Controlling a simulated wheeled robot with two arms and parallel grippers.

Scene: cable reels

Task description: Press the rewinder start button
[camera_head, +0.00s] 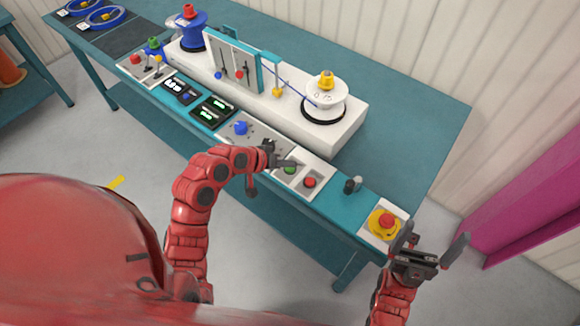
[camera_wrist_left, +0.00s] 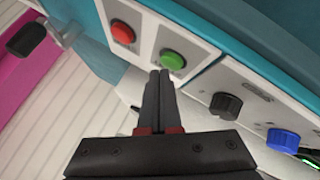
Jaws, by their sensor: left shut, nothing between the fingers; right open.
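The green button (camera_head: 290,169) sits on a grey panel at the front edge of the teal bench, with the red button (camera_head: 310,182) beside it. In the left wrist view the green button (camera_wrist_left: 172,60) lies just beyond my fingertips and the red button (camera_wrist_left: 122,33) is to its left. My left gripper (camera_head: 294,164) is shut and empty, its tips right at the green button; I cannot tell whether they touch it. My right gripper (camera_head: 432,247) is open and empty, near the bench's right end by the yellow and red emergency stop (camera_head: 385,223).
The rewinder (camera_head: 310,130) carries a white reel (camera_head: 325,98) and a blue reel (camera_head: 190,32). A blue knob (camera_head: 240,128), displays (camera_head: 210,112) and a black lever (camera_head: 352,185) line the front panel. A magenta structure (camera_head: 530,195) stands at the right.

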